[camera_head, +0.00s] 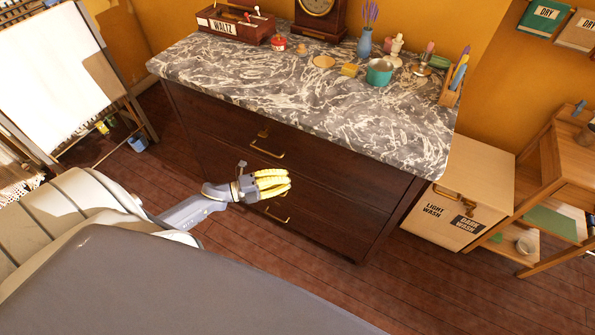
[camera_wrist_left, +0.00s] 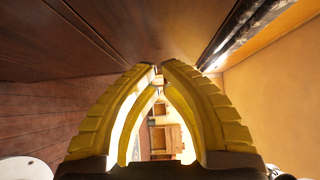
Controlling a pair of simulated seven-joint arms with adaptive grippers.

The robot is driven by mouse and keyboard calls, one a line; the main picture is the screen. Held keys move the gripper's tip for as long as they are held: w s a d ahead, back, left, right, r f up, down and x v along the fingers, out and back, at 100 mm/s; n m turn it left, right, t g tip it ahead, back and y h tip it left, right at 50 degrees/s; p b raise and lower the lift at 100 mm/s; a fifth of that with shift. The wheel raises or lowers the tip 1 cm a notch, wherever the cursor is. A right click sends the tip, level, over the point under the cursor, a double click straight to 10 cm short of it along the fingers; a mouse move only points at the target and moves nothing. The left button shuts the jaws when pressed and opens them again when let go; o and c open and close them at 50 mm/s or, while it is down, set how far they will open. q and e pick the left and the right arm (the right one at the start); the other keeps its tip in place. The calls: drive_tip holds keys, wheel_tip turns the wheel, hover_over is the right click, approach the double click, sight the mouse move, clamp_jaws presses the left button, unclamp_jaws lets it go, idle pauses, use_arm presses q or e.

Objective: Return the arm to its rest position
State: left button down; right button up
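My left gripper (camera_head: 288,184) has yellow ribbed fingers and is in front of the dark wooden chest of drawers (camera_head: 330,178). My left arm reaches in from the left, low over the floor. In the left wrist view the fingertips (camera_wrist_left: 160,68) meet, with nothing held between them. The drawer fronts rise close beside the fingers on the left of that view. Brass handles (camera_head: 267,152) show on the drawers, and the lower handle (camera_head: 277,215) is partly behind the gripper. My right gripper is not in view.
The marble top (camera_head: 300,95) holds a WALTZ box (camera_head: 235,25), a clock, a teal pot (camera_head: 379,72) and small items. A laundry box (camera_head: 460,195) and wooden shelf (camera_head: 560,170) stand right. A white board (camera_head: 45,70) stands left. The floor (camera_head: 310,265) before the drawers is clear.

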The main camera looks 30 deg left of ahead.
use_arm(q)
drive_tip(key=s+a+f+n+y, duration=0.1)
drive_tip(key=a+f+n+y, duration=0.7)
drive_tip(key=a+f, duration=0.4)
drive_tip(key=s+a+f+n+g+y, duration=0.15)
drive_tip(key=s+f+n, duration=0.3)
drive_tip(key=f, duration=0.45)
drive_tip(key=s+a+f+n+g+y, duration=0.1)
drive_tip(key=s+f+n+g+y, duration=0.2)
drive_tip(key=s+f, duration=0.45)
drive_tip(key=s+d+f+n+g+y, duration=0.1)
drive_tip(key=s+d+f+n+g, duration=0.2)
drive_tip(key=s+f, duration=0.6)
drive_tip(key=s+d+f+n+g, duration=0.2)
drive_tip(key=s+d+f+n, duration=0.15)
drive_tip(key=s+f, duration=0.55)
drive_tip(key=s+d+f+g+h, duration=0.1)
drive_tip(key=s+d+f+g, duration=0.1)
drive_tip(key=s+d, duration=1)
drive_tip(key=d, duration=0.2)
drive_tip(key=shift+s+d+f+n, duration=0.3)
drive_tip(key=shift+s+n, duration=0.05)
drive_tip(key=shift+n, duration=0.05)
